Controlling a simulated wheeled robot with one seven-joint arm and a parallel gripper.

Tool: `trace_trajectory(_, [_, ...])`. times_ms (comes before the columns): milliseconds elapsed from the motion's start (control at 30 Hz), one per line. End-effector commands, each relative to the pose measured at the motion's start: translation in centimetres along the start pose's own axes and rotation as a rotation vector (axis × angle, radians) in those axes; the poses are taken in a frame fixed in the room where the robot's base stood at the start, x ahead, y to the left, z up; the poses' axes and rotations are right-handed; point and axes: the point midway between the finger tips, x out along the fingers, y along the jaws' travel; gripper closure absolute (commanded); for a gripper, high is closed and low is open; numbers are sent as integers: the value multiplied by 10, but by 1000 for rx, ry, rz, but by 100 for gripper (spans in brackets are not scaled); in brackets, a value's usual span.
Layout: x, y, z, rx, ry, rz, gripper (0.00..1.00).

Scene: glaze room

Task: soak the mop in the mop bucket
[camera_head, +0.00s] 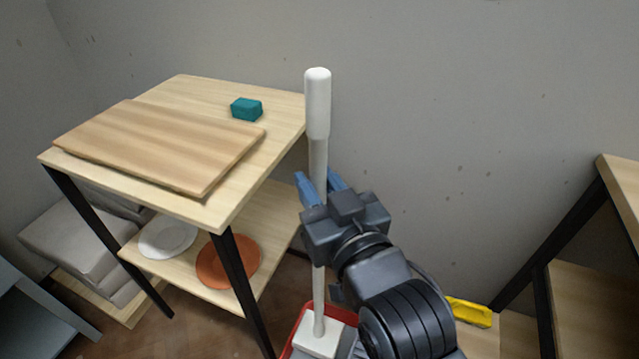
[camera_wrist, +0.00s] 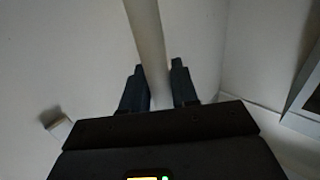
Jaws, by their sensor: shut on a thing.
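The mop has a white upright handle (camera_head: 318,105) and a pale block-shaped head (camera_head: 318,340) low at the bottom of the head view. My gripper (camera_head: 322,185) is shut on the mop handle around its middle. The wrist view shows the handle (camera_wrist: 148,40) between the two dark fingers (camera_wrist: 158,85). The red mop bucket (camera_head: 308,312) shows only in part, around the mop head. My arm hides its right side. I cannot tell whether the mop head touches the bucket's bottom.
A wooden table (camera_head: 185,88) at left holds a board (camera_head: 160,145) and a teal block (camera_head: 246,108). Its lower shelf holds a white plate (camera_head: 168,237) and an orange plate (camera_head: 228,262). A yellow object (camera_head: 468,312) lies at lower right near another shelf (camera_head: 622,185). A grey wall stands behind.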

Motion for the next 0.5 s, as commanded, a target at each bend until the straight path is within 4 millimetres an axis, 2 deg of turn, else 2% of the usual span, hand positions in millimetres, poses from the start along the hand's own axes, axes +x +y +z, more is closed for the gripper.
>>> trace_trajectory(500, [0,0,43,0,3,0,100])
